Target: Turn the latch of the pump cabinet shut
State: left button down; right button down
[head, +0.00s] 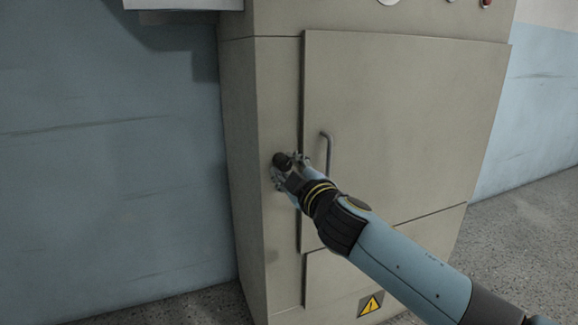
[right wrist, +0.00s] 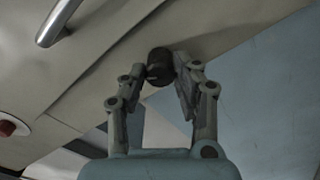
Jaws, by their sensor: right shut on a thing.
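The pump cabinet (head: 400,120) is a beige metal box with its door lying against the front. The latch is a small black knob (head: 282,160) on the narrow frame left of the door. My right gripper (head: 284,168) is at the latch, and its arm comes in from the lower right. In the right wrist view the black latch knob (right wrist: 159,65) sits between the fingertips of my right gripper (right wrist: 168,72), which is shut on it. The fingers hide part of the latch, so its exact turn is hard to tell. My left gripper is not in view.
A grey bar handle (head: 328,155) stands out from the door just right of the latch. A yellow warning sign (head: 371,304) is on the lower panel. A red button (head: 487,3) shows at the top right. A blue wall (head: 110,150) lies to the left.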

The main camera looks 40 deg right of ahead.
jog(key=n+p, duration=0.1)
jog(key=n, duration=0.3)
jog(key=shift+n, duration=1)
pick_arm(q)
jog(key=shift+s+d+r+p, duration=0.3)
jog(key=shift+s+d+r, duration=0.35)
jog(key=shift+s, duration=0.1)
pick_arm(e)
jog(key=shift+n, duration=0.4)
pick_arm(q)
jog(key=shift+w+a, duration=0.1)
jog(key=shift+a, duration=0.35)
pick_arm(e)
jog(key=shift+f, duration=0.1)
jog(key=c, duration=1)
grip_release()
jog(key=shift+s, duration=0.15)
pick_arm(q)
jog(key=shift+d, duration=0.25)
pick_arm(e)
jog(key=v, duration=1.2)
jog(key=shift+a, duration=0.1)
